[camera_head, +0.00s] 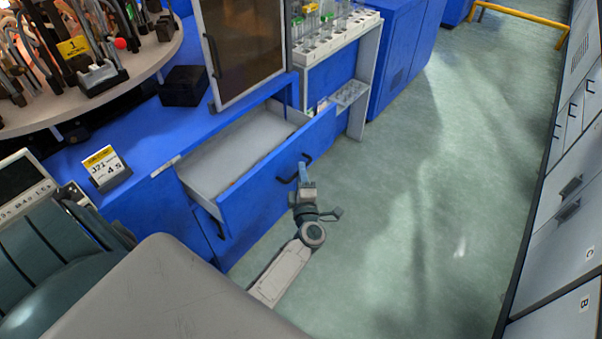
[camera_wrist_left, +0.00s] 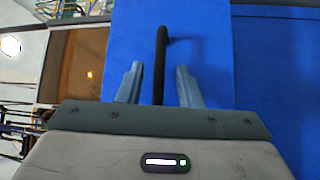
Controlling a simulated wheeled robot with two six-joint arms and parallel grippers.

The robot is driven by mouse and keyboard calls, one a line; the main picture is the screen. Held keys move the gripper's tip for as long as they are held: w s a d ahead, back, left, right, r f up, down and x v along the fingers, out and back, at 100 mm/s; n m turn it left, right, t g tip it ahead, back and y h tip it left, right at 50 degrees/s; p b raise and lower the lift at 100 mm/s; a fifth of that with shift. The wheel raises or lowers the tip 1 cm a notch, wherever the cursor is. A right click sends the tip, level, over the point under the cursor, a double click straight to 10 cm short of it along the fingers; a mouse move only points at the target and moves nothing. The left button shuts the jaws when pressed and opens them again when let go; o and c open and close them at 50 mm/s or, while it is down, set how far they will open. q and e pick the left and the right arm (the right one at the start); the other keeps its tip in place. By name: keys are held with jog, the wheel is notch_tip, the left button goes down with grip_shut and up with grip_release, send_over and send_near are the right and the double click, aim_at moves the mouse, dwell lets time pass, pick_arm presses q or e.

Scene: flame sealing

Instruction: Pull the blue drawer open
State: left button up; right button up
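The blue drawer (camera_head: 262,182) stands pulled out of the blue cabinet, and its pale grey inside shows empty in the head view. Its black handle (camera_head: 304,166) is on the blue front; in the wrist view the handle (camera_wrist_left: 160,66) runs upright. My left gripper (camera_head: 304,176) is at the handle. In the wrist view the two fingers (camera_wrist_left: 158,86) stand apart, one on each side of the handle, with a gap on both sides. The fingertips are partly hard to make out in the head view. My right gripper is not in view.
A rack with tubes (camera_head: 336,32) stands on a white shelf behind the drawer. A round table (camera_head: 150,62) with tools is at upper left, beside a black box (camera_head: 184,86) on the blue counter. The green floor (camera_head: 430,200) right of the drawer is clear, up to grey cabinets (camera_head: 565,215).

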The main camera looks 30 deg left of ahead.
pick_arm(q)
jog(key=shift+w+a, duration=0.1)
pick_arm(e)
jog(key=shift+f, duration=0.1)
pick_arm(q)
jog(key=shift+c, duration=0.2)
grip_shut()
jog(key=d, duration=0.4)
jog(key=shift+s+d, duration=0.2)
jog(key=shift+d, duration=0.1)
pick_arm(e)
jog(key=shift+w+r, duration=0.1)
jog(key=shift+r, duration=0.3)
pick_arm(q)
jog(key=shift+o, duration=0.2)
grip_release()
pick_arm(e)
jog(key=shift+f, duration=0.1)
